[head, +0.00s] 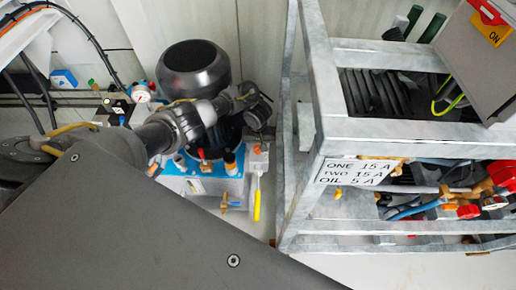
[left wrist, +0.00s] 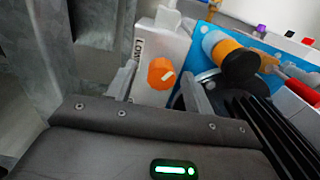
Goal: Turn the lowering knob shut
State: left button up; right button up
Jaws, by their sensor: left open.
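The lowering knob (left wrist: 160,73) is orange with a white mark, on a pale block whose label (left wrist: 139,47) is partly cut off and starts with "Low". My left gripper (left wrist: 158,84) is open, with one finger on each side of the knob in the left wrist view. I cannot tell whether the fingers touch it. In the head view the left gripper (head: 256,108) is above the blue-topped pump unit (head: 204,183), near a small grey block (head: 258,158). My right gripper is not in view.
A grey metal frame (head: 310,150) stands close on the right, with a label plate (head: 354,172), hoses and red fittings. A round black vessel (head: 193,68) stands behind my left arm. A yellow handle (head: 257,200) hangs below the grey block.

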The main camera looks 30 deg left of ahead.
pick_arm(q)
jog(key=shift+a+f, duration=0.1)
jog(key=shift+f, duration=0.05)
jog(key=c, duration=1)
